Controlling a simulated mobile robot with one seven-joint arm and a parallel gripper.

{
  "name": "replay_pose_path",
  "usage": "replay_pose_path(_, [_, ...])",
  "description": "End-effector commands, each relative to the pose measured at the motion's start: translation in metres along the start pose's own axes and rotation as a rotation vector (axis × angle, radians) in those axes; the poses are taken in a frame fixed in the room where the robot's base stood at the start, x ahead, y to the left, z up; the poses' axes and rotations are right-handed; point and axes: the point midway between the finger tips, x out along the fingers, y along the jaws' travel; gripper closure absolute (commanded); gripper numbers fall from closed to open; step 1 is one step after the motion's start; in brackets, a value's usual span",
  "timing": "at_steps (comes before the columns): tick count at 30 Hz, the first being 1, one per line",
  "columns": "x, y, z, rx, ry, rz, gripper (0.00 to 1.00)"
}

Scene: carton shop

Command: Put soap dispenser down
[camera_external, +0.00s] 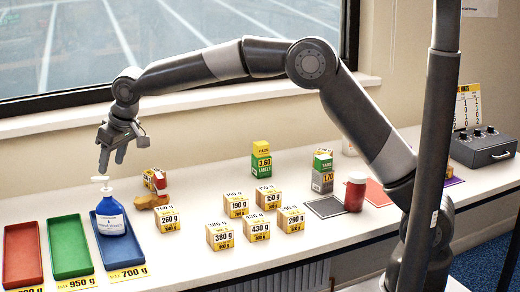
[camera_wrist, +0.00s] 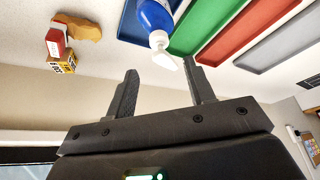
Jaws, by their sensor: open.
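The soap dispenser (camera_external: 110,213) is a blue bottle with a white pump and a white label. It stands upright in the blue tray (camera_external: 126,248) marked 700 g. My gripper (camera_external: 112,170) is open and empty, just above the pump and apart from it. In the wrist view, the dispenser (camera_wrist: 155,16) shows with its white pump nozzle just beyond the gap between the open fingers (camera_wrist: 160,90). The blue tray (camera_wrist: 130,25) lies under and behind it in that view. The bottom of the bottle is partly hidden by the tray's rim or cut off by the frame edge.
A green tray (camera_external: 70,245) and a red tray (camera_external: 22,252) lie to the left. Several weight-marked boxes, such as the 260 g box (camera_external: 167,219), stand to the right.

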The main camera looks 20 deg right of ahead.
Motion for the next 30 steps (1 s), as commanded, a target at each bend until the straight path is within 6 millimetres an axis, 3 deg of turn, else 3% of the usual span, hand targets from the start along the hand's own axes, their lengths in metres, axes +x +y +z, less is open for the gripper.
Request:
replay_pose_path(6, [-0.028,0.000,0.000,0.000,0.000,0.001,0.51])
replay_pose_path(18, [-0.037,0.007,0.001,0.006,0.001,0.005,0.51])
replay_pose_path(23, [-0.070,0.052,0.015,0.038,0.012,0.035,0.51])
replay_pose_path(30, [-0.143,0.153,0.074,0.132,0.025,0.111,0.51])
